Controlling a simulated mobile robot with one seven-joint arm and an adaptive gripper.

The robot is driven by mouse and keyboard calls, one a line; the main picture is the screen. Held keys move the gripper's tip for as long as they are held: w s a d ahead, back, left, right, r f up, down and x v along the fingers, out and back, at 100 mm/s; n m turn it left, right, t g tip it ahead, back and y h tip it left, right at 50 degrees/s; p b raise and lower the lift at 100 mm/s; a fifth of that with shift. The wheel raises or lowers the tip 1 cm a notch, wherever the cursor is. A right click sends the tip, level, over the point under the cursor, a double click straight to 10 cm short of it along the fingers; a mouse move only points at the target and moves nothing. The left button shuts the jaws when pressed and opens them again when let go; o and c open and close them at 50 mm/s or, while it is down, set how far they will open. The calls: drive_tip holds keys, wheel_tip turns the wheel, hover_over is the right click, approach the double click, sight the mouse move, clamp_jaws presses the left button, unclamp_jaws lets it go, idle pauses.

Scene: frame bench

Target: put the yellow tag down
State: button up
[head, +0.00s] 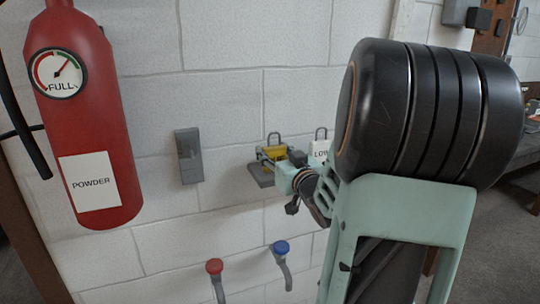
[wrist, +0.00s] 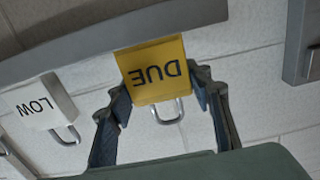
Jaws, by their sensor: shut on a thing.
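The yellow tag (wrist: 157,72) reads DUE and has a metal loop. It appears upside down in the wrist view, between the two fingers of my gripper (wrist: 163,90), which is shut on it. In the head view the yellow tag (head: 272,154) shows small beside my gripper (head: 282,165), partly hidden by it, with its loop upward. The tag is at a grey ledge (head: 258,180) on the wall, which also shows in the wrist view (wrist: 85,52). The tag's lower edge meets or overlaps the ledge; I cannot tell whether it touches.
A white tag (head: 320,148) reading LOW is close by, also seen in the wrist view (wrist: 38,102). A grey wall box (head: 188,155) is to the left. A red extinguisher (head: 85,120) hangs far left. Red (head: 214,267) and blue (head: 281,247) knobbed levers are below.

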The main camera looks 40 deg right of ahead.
drive_tip(key=shift+s+r, duration=0.1)
drive_tip(key=shift+s, duration=0.05)
drive_tip(key=shift+f, duration=0.2)
drive_tip(key=o, duration=1.2)
drive_tip(key=shift+c, duration=0.2)
drive_tip(key=shift+r, duration=0.15)
drive_tip(key=shift+r, duration=0.15)
drive_tip(key=v, duration=1.2)
